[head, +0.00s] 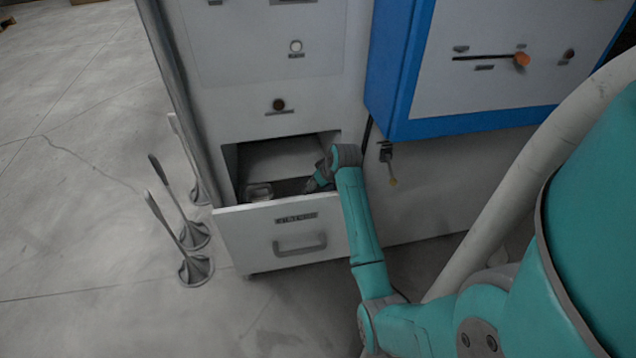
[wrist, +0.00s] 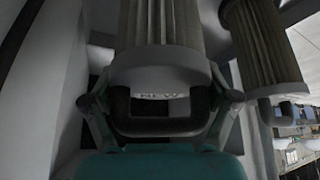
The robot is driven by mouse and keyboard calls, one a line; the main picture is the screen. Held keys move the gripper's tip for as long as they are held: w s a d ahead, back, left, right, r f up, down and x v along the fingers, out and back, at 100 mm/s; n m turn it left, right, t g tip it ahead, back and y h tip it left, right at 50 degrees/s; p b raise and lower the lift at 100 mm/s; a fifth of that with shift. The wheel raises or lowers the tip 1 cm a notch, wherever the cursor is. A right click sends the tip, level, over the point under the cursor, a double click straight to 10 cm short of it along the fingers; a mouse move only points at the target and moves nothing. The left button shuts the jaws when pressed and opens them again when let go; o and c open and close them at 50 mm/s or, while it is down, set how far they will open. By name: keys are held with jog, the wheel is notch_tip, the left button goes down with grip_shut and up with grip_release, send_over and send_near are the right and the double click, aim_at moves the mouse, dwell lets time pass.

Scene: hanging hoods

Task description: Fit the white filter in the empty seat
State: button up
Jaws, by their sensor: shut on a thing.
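A pleated filter with a white end cap (wrist: 160,72) marked NEW and a dark loop handle fills the middle of the wrist view. My gripper (wrist: 161,108) is shut on it at the handle, with one finger on each side. In the head view my gripper (head: 316,184) is down inside the open drawer, and the filter it holds is hidden there. A second pleated filter (wrist: 262,45) with a pale cap and dark handle is beside it at right in the wrist view. The empty seat cannot be made out.
The open drawer (head: 235,225) has a label and a handle on its front. A round pale thing (head: 259,192) is in its left part. A blue-framed panel (head: 400,75) overhangs at right. Levers on cone bases (head: 196,268) stand on the floor at left.

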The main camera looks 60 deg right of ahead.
jog(key=o, duration=1.1)
notch_tip(320, 180, up, 10)
jog(key=shift+r, duration=0.1)
jog(key=shift+w, duration=0.1)
